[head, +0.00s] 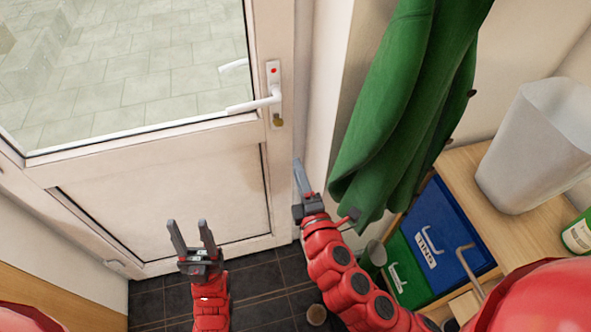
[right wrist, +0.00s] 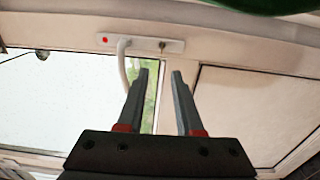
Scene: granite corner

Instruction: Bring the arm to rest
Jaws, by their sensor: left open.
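My left gripper (head: 193,225) is open and empty, in front of the lower panel of a white door (head: 160,200). My right gripper (head: 298,165) is raised by the door's right edge, below and right of the door handle (head: 255,103). In the head view its fingers overlap, seen nearly edge-on. In the right wrist view the right gripper (right wrist: 161,72) has its two fingers apart with nothing between them. The handle (right wrist: 123,62) shows beyond the left finger, apart from it as far as I can tell.
A green garment (head: 405,100) hangs just right of my right gripper, close to the forearm. Blue (head: 445,235) and green (head: 408,270) bins sit in a wooden unit (head: 475,170) at right, with a pale wastebasket (head: 535,140) on top. Dark floor tiles (head: 260,290) show below the door.

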